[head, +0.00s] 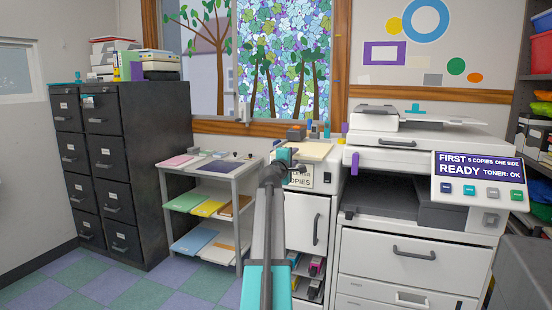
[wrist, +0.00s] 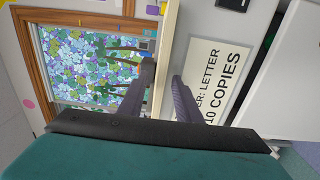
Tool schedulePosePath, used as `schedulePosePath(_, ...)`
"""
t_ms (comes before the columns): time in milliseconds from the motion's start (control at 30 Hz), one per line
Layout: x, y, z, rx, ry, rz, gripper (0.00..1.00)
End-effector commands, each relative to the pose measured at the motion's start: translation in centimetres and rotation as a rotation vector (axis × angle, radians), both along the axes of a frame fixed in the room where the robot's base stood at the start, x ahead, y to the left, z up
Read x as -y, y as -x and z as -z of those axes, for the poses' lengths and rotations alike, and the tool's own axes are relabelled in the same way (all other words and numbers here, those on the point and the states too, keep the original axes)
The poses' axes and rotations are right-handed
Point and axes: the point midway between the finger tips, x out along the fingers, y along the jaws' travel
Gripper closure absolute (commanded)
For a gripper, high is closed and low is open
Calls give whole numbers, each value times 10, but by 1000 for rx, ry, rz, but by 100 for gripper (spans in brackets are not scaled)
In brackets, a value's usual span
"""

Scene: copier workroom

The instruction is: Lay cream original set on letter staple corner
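A flat cream set (head: 312,151) lies on top of the white cabinet beside the copier. My gripper (head: 288,163) is at the cabinet's front left, close to the set, and its arm hides part of the cabinet. In the wrist view my gripper (wrist: 163,72) has its two dark fingers apart, one on either side of a cream edge (wrist: 167,50). I cannot tell whether they touch it. I cannot make out a marked letter staple corner.
A grey shelf table (head: 240,178) left of the cabinet holds pink and dark purple sheets on top and coloured stacks below. The copier (head: 400,260) stands at the right, its panel (head: 477,178) reading "READY". Black filing cabinets (head: 150,150) stand at the left. Floor is open in front.

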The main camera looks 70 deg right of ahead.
Motion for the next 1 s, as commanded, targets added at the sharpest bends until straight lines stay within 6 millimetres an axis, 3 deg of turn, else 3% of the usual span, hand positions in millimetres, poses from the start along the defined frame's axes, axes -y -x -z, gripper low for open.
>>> schedulePosePath(367, -15, 2, -1, -1, 1, 1, 69)
schedulePosePath(1000, -76, 5, -1, -1, 2, -1, 69)
